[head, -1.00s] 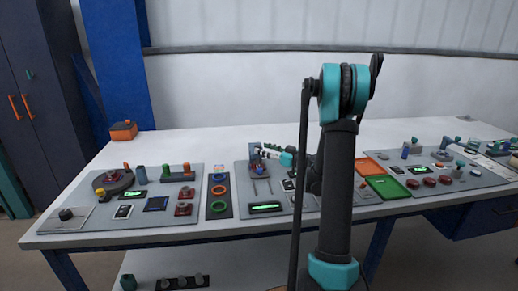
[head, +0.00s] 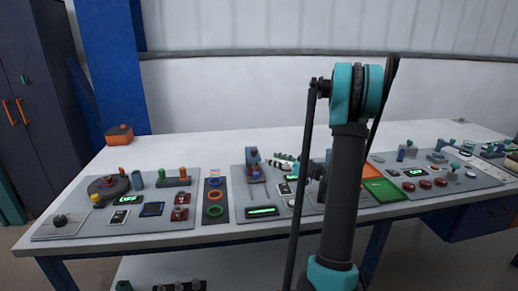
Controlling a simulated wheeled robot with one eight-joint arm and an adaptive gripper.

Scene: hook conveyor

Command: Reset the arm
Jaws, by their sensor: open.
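My gripper (head: 284,160) is small in the head view, pointing left above the middle panel of the white table. Its pale fingers are open, and I see nothing held between them. It is just right of a small grey-blue upright device (head: 253,158) on that panel, with a small gap between them in the picture. My dark arm with teal joints stands upright in front of the table and hides part of the panel and the trays.
The table (head: 180,147) carries a left panel with a round turntable (head: 103,187), a strip of coloured rings (head: 214,211), an orange tray (head: 371,171), a green tray (head: 384,191) and a right panel with red buttons (head: 425,183). The table's back strip is mostly clear.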

